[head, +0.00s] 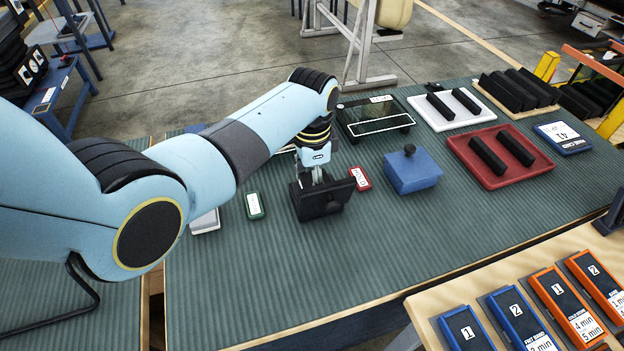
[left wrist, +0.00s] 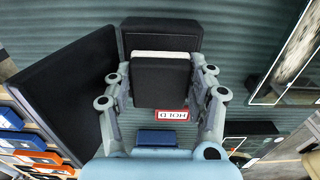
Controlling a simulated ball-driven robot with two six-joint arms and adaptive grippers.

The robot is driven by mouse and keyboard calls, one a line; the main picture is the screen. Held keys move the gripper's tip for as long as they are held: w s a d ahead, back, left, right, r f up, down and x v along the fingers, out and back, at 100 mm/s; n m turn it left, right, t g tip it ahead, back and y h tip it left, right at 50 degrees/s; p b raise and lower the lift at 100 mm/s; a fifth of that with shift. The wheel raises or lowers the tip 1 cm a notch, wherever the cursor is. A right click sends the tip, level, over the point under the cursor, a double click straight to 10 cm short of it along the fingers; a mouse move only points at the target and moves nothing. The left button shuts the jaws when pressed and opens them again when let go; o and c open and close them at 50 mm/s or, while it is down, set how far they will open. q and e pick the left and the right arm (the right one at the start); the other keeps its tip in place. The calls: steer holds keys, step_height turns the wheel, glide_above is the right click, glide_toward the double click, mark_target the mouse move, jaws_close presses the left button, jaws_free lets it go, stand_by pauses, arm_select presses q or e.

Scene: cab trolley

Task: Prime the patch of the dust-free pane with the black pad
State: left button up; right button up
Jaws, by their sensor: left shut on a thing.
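My left gripper (head: 318,180) points down at the middle of the mat and is shut on the black pad. In the left wrist view the pad (left wrist: 160,82) is a black block with a pale strip along one edge, between the fingers of the gripper (left wrist: 163,90). A larger black block (left wrist: 160,36) shows behind it; I cannot tell whether they touch. In the head view the black shape (head: 320,203) under the gripper does not show pad and block apart. A dark glass pane (head: 378,126) lies behind and right of the gripper; its dust and patch are unclear.
A red HOLD card (head: 360,178) and a green card (head: 255,206) flank the gripper. A blue block (head: 412,173) with a black knob stands right. White (head: 464,120) and red (head: 483,185) trays hold black bars. The mat's front (head: 300,280) is clear.

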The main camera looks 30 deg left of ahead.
arm_select(q)
steer(key=shift+f, duration=0.35)
steer(key=shift+f, duration=0.1)
stand_by(1.6)
steer(key=shift+s, duration=0.1)
step_height(320, 180, up, 7)
steer(key=p, duration=0.8)
stand_by(0.4)
